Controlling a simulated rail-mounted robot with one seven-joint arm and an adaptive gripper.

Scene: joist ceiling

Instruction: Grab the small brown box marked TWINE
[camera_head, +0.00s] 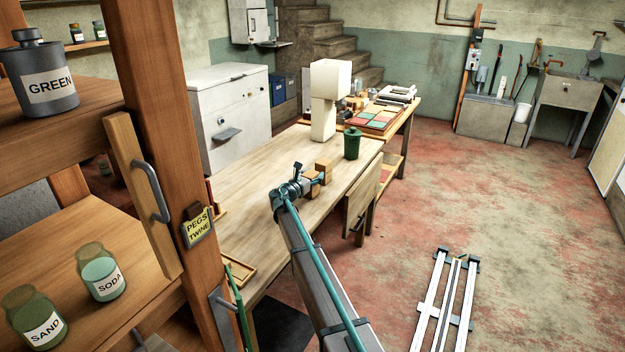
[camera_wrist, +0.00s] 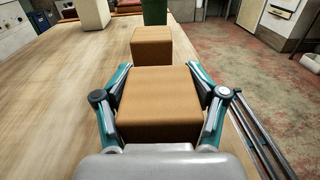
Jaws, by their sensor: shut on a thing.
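My gripper (camera_wrist: 157,75) is shut on a small plain brown box (camera_wrist: 158,105), with one teal finger against each side. No marking shows on the faces in view, so I cannot tell whether it says TWINE. In the head view my gripper (camera_head: 313,181) is at the workbench, and the held box (camera_head: 311,178) is partly covered by it. A second brown box (camera_wrist: 151,46) stands just beyond the held one; it also shows in the head view (camera_head: 324,165). I cannot tell whether the held box touches the bench.
The wooden workbench (camera_head: 270,205) carries a dark green canister (camera_head: 352,143) and a pale lamp-like block (camera_head: 324,115) beyond the boxes. A post with a PEGS TWINE tag (camera_head: 198,227) stands at the left. Bare bench lies left of the boxes.

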